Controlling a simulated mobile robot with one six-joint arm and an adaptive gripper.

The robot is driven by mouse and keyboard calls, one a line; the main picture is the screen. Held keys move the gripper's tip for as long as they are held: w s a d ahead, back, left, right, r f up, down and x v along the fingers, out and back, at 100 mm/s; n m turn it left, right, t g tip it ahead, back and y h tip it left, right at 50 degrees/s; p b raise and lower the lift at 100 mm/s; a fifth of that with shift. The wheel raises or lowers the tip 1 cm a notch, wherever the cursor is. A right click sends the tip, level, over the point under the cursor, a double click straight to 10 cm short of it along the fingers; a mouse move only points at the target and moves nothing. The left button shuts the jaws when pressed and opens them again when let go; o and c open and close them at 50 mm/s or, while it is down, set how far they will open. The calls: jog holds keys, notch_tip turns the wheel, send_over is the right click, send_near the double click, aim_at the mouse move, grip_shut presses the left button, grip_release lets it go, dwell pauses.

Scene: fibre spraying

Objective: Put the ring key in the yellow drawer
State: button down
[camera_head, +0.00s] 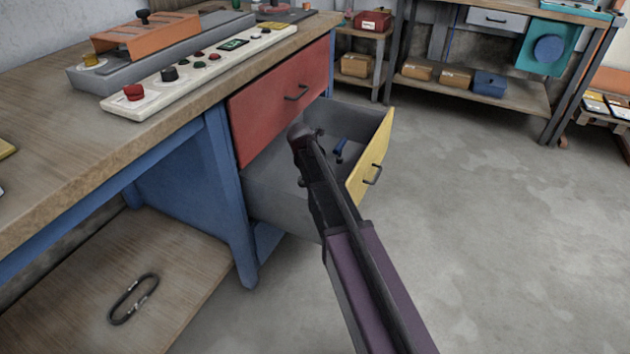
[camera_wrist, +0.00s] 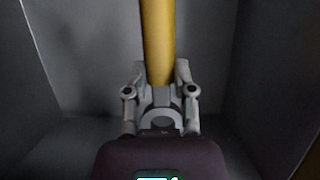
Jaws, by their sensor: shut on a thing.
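The yellow drawer (camera_head: 370,158) stands pulled open under the red drawer, its yellow front facing right and its grey inside in view. My arm reaches over it. In the wrist view my gripper (camera_wrist: 160,78) is shut on a yellow-handled tool (camera_wrist: 158,40), which I take for the ring key. A grey ring-shaped part shows between the fingers, towards the palm. Grey drawer walls surround the gripper in that view. In the head view my arm hides the held tool, and the fingers cannot be made out clearly.
A blue-handled tool (camera_head: 340,149) lies in the drawer. The shut red drawer (camera_head: 278,100) is directly above, under the bench top (camera_head: 60,150). A dark oval clip (camera_head: 133,298) lies on the lower shelf. The floor at right is clear. Shelves with boxes stand at the back.

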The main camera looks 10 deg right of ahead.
jog(key=shift+f, duration=0.1)
dwell(0.3)
notch_tip(320, 180, down, 6)
jog(key=b, duration=0.6)
jog(key=shift+f, duration=0.1)
dwell(0.4)
jog(key=shift+f+b, duration=1.85)
jog(key=shift+b, duration=0.15)
jog(key=shift+f+b, duration=0.6)
jog(key=shift+c, duration=2.2)
grip_release()
jog(key=shift+r, duration=0.2)
